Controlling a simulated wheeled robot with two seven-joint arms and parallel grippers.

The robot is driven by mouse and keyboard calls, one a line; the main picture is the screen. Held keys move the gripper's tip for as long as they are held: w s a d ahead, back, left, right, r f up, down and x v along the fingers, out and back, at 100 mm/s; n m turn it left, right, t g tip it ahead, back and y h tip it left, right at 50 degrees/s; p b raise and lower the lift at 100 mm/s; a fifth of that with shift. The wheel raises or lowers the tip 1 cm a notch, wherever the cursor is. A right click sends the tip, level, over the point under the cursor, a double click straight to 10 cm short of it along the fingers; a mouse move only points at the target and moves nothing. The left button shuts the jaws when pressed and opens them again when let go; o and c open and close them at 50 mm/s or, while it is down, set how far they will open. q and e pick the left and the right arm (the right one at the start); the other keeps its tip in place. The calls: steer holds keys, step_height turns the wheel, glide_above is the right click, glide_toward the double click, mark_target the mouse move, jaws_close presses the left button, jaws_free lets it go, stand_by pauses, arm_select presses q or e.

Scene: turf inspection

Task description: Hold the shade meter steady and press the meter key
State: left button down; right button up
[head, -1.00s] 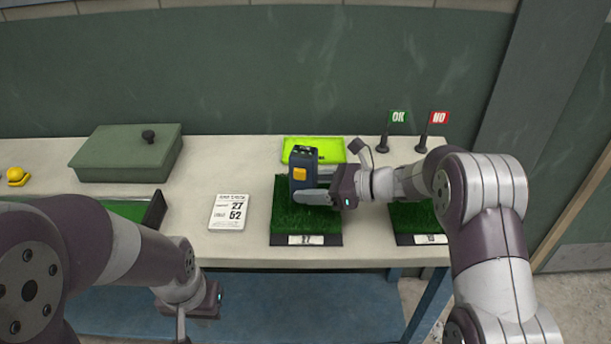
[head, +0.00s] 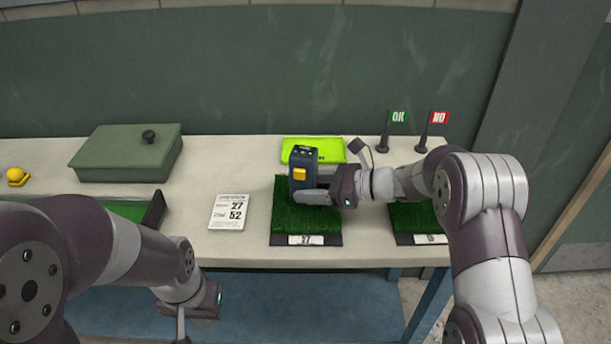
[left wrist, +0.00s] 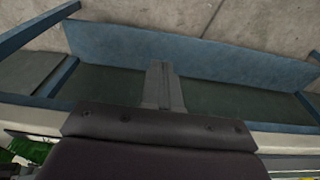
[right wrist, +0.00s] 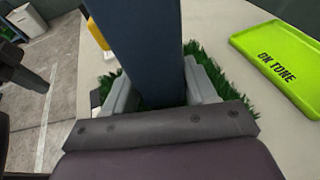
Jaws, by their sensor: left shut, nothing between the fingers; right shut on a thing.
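The shade meter (head: 301,162) is a dark blue upright block with a yellow-orange meter key (head: 300,175) on its front face. It stands over the turf sample (head: 290,219) labelled 27; I cannot tell whether its base touches the grass. My right gripper (head: 318,197) is shut on the meter from the right. In the right wrist view the meter's blue body (right wrist: 145,45) sits between the fingers, and a bit of the yellow key (right wrist: 96,34) shows at its left edge. My left gripper (left wrist: 162,85) is shut and empty, low in front of the table edge.
A card reading 27 and 52 (head: 230,212) lies left of the turf. OK (head: 398,117) and NO (head: 438,117) flags stand back right. A green case (head: 125,157) and yellow object (head: 17,176) are left.

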mark_target(300, 174)
arm_select(q)
steer(key=w+d+r+m+t, duration=0.1)
steer(key=w+d+r+t, duration=0.1)
steer(key=w+d+t, duration=0.1)
steer(key=w+d+r+m+t+h, duration=0.1)
steer(key=w+d+r+t, duration=0.2)
steer(key=w+d, duration=0.2)
steer(key=w+d+r+m+t, duration=0.2)
steer(key=w+d+t, duration=0.1)
steer(key=w, duration=0.5)
steer(key=shift+w+d+r+t+h, duration=0.3)
steer(key=shift+d+h, duration=0.1)
steer(key=shift+d, duration=0.1)
steer(key=w+d+t, duration=0.1)
steer(key=w+d+r+t+y, duration=0.1)
steer(key=shift+d+m+t, duration=0.2)
steer(key=shift+m+t, duration=0.1)
steer(key=t+y, duration=0.1)
steer(key=s+r+t+y, duration=0.1)
steer(key=y, duration=0.1)
steer(key=s+t+y, duration=0.1)
steer(key=y, duration=0.1)
steer(key=shift+d+r, duration=0.4)
steer(key=s+r+t+y, duration=0.1)
steer(key=s+r+y, duration=0.1)
steer(key=s+y, duration=0.4)
steer(key=shift+s+a+m, duration=0.3)
steer(key=shift+s+a, duration=0.05)
steer(key=shift+s, duration=0.05)
